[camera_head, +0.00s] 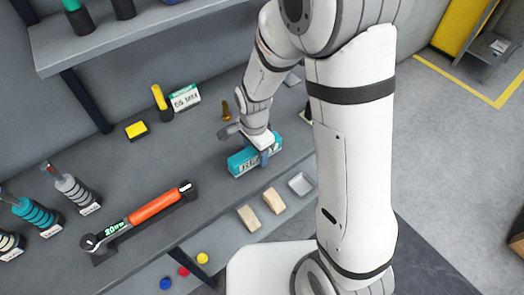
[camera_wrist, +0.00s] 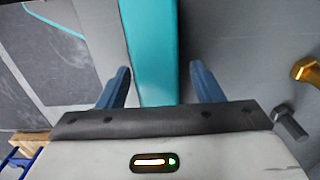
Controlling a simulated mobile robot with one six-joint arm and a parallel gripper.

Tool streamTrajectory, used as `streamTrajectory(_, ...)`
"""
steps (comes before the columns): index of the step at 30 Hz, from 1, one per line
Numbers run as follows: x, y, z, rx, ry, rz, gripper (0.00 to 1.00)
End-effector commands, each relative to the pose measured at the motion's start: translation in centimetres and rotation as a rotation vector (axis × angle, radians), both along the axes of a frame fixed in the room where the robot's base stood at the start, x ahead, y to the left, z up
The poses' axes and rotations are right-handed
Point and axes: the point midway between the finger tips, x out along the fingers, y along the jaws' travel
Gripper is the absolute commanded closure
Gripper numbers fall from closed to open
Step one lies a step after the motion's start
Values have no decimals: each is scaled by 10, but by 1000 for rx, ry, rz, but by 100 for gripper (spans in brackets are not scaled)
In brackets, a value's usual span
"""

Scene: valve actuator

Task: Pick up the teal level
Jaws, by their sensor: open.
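The teal level (camera_head: 243,161) lies on the grey workbench, with pale markings on its side in the head view. In the wrist view the level (camera_wrist: 150,50) runs lengthwise between the two blue fingers of my gripper (camera_wrist: 160,88). The fingers are open, one on each side of it, with a gap showing on both sides. In the head view my gripper (camera_head: 264,157) is at the level's right part, and my wrist hides some of it. I cannot tell how deep the fingers reach.
An orange torque wrench (camera_head: 153,207) lies in a dark holder on the left. A brass fitting (camera_head: 226,111) stands behind the level and shows at the right in the wrist view (camera_wrist: 306,70). Wooden blocks (camera_head: 249,218) and a small tray (camera_head: 300,184) lie in front. A shelf (camera_head: 130,35) overhangs the back.

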Motion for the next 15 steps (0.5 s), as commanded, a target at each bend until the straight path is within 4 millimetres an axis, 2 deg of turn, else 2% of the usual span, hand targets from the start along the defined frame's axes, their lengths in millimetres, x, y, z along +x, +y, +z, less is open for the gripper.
streamTrajectory(6, 0, 0, -1, 0, 0, 1, 41)
streamTrajectory(15, 0, 0, 0, 0, 0, 1, 65)
